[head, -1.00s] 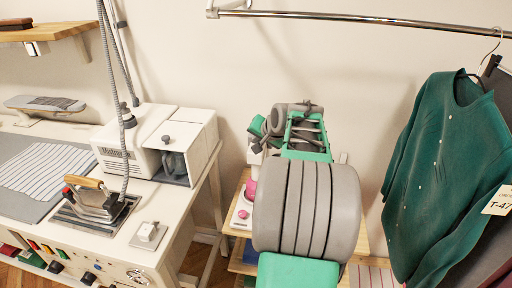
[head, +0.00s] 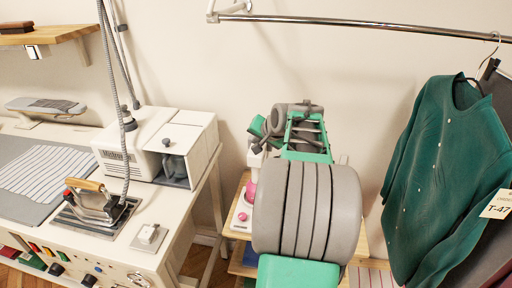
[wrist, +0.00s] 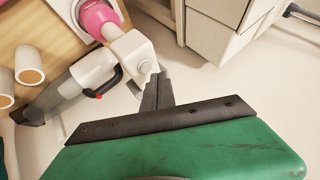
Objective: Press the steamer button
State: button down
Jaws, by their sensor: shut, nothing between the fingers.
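A white and pink steamer (head: 243,215) stands on a wooden shelf to the left of my arm in the head view, partly hidden by the arm. In the wrist view its pink part (wrist: 98,17) and a white block (wrist: 131,50) show at the upper left. A pale grey handpiece with a black handle and a small red button (wrist: 99,96) lies left of my gripper. My gripper (wrist: 157,80) is shut and empty; its tips appear close to the white block, but I cannot tell whether they touch. In the head view the fingers are hidden behind my arm.
A white ironing table (head: 175,225) with an iron (head: 95,203) and a white steam box (head: 150,145) stands at left. A green garment (head: 440,180) hangs from a rail (head: 380,27) at right. Cream furniture (wrist: 225,25) and two pale rolls (wrist: 28,65) show in the wrist view.

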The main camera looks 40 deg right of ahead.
notch_tip(320, 180, up, 6)
jog(key=p, duration=0.4)
dwell(0.3)
